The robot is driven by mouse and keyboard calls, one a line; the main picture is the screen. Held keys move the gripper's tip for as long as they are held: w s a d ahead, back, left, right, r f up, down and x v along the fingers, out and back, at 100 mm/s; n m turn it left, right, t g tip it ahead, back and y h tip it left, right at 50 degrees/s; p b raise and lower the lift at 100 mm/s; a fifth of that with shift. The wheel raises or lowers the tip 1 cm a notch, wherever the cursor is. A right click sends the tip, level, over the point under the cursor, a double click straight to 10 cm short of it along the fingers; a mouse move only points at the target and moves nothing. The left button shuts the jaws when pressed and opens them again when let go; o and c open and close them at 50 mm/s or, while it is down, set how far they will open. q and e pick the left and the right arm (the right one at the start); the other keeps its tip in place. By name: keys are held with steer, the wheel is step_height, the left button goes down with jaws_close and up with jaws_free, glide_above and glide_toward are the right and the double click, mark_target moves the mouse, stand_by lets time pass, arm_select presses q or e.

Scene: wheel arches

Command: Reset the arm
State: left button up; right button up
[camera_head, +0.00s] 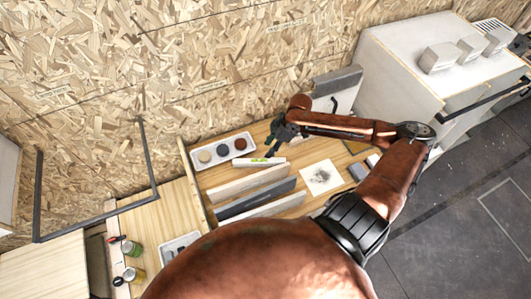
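My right arm reaches in from the lower right and bends back to the left over the wooden worktop (215,182). My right gripper (276,136) is small and dark at the arm's end, above the back of the worktop near a white tray (221,139). I see nothing held in it, but its fingers are too small to tell open from shut. My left gripper is not in view. A large reddish-brown part of my own body covers the bottom middle and hides the front of the worktop.
The tray holds several round pieces. A level-like bar (259,161), long upright panels (255,197) and a white square with a dark smudge (321,178) lie nearby. A white cabinet (395,75) stands right. Cans (131,248) stand lower left. A chipboard wall (190,60) closes the back.

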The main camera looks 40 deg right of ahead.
steer(key=shift+s+d+r, duration=0.1)
steer(key=shift+r, duration=0.25)
stand_by(0.3)
